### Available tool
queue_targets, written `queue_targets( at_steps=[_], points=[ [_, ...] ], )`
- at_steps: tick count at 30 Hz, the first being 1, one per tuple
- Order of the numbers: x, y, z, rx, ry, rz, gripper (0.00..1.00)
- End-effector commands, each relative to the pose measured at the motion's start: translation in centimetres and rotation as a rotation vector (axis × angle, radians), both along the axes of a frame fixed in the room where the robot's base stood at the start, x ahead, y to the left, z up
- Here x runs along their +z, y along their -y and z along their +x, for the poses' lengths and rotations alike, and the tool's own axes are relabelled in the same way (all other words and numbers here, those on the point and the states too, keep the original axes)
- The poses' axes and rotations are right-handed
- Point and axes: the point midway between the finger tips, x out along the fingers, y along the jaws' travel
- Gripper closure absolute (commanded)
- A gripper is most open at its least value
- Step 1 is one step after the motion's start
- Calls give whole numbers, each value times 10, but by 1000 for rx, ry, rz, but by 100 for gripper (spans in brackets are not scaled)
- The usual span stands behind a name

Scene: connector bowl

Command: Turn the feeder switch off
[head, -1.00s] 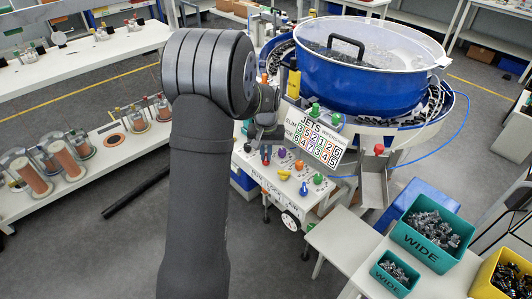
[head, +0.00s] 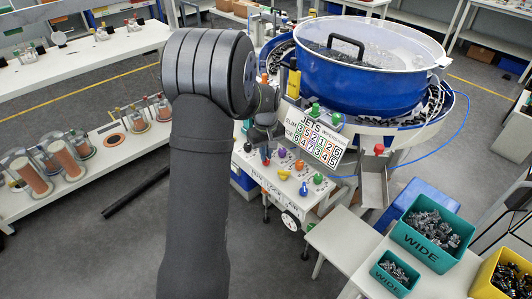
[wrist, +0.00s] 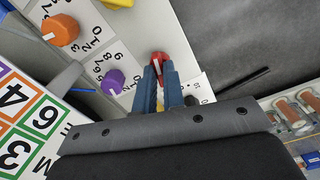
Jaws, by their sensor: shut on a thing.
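The feeder's control panel (head: 262,172) is a white box in front of the blue bowl feeder (head: 362,82). A red switch handle (wrist: 158,59) sits near the panel's edge in the wrist view. My gripper (wrist: 159,72) has its two blue fingers closed around this handle, which shows between and just beyond the fingertips. In the head view the red handle and my gripper (head: 265,154) are small at the panel's left side. The fingers hide most of the switch and part of its printed marks, so I cannot read its position.
A purple knob (wrist: 113,82) and an orange knob (wrist: 60,30) with number scales stand beside the fingers. The JETS sign (head: 319,137) rises behind the panel. A yellow handle (head: 284,175) and a green knob (head: 318,179) are farther right. Teal WIDE bins (head: 438,238) stand at right.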

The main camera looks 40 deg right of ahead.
Motion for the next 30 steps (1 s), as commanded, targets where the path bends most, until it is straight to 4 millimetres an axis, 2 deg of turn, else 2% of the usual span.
queue_targets(
  at_steps=[21,30],
  points=[
    [1,0,0,676,1,-2,100],
    [1,0,1,905,1,-2,100]
  ],
)
